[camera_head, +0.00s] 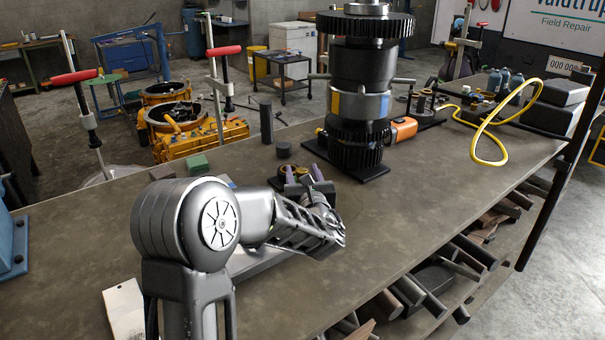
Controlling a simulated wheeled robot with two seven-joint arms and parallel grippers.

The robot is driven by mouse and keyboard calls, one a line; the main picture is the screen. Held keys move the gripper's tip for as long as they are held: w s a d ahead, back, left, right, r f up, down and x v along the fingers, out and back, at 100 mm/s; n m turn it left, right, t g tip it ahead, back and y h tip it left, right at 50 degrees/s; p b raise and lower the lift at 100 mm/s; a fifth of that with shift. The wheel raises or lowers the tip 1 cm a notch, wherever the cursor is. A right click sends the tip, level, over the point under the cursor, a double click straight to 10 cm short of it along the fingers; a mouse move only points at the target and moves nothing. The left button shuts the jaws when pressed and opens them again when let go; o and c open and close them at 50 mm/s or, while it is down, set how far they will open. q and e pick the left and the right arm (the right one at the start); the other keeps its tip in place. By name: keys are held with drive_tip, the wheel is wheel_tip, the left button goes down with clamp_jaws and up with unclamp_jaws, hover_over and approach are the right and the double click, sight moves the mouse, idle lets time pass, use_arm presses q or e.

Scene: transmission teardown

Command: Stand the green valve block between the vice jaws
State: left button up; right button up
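The green valve block (196,164) sits on the bench at its back left, beside a brown block. My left gripper (304,174) is over the middle of the bench, right of the green block and well apart from it. Its two fingertips show spread apart past the wrist, with nothing seen between them; my forearm hides part of the bench. A blue bolted fixture (8,243), cut off at the left edge, may be the vice; its jaws cannot be made out. My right gripper is not in view.
A tall dark gear stack (360,95) stands on a plate just behind and right of my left gripper. A yellow hose (487,158) lies at the right. The front right bench is clear.

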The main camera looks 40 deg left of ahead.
use_arm(q)
drive_tip(key=b+v, duration=0.2)
drive_tip(key=v, duration=1)
idle(0.6)
